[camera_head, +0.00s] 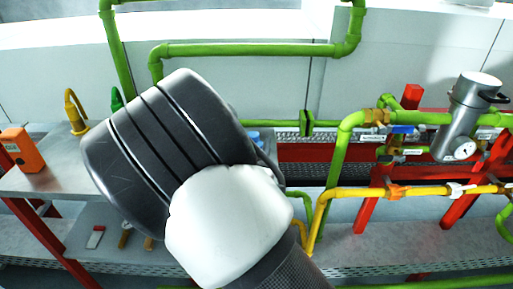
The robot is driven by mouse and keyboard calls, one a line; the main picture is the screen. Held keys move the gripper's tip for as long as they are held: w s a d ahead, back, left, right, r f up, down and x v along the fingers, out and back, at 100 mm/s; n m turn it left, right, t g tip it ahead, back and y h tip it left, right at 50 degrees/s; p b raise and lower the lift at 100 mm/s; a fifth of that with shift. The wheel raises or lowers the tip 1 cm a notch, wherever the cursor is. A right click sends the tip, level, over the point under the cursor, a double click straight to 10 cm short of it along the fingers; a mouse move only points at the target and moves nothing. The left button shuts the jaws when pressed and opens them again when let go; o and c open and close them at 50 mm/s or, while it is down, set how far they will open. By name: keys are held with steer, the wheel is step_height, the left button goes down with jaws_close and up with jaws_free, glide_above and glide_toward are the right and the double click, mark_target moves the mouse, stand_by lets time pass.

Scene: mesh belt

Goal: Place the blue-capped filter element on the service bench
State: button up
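My own dark arm with a white joint fills the middle of the head view, and my gripper is not visible. A small blue-topped thing (255,137) shows just right of the arm, mostly hidden by it. It may be the blue-capped filter element, but too little shows to be sure. A grey bench top (45,181) on red legs stands at the left and looks like the service bench. My arm covers its right part. Whether my gripper holds anything cannot be seen.
An orange box (23,150) and a yellow hooked fitting (76,112) are on the bench. Small tools (125,236) lie on a lower surface. Green pipes (250,49) run behind; a yellow pipe (350,193) and a metal canister with a gauge (463,118) stand at the right.

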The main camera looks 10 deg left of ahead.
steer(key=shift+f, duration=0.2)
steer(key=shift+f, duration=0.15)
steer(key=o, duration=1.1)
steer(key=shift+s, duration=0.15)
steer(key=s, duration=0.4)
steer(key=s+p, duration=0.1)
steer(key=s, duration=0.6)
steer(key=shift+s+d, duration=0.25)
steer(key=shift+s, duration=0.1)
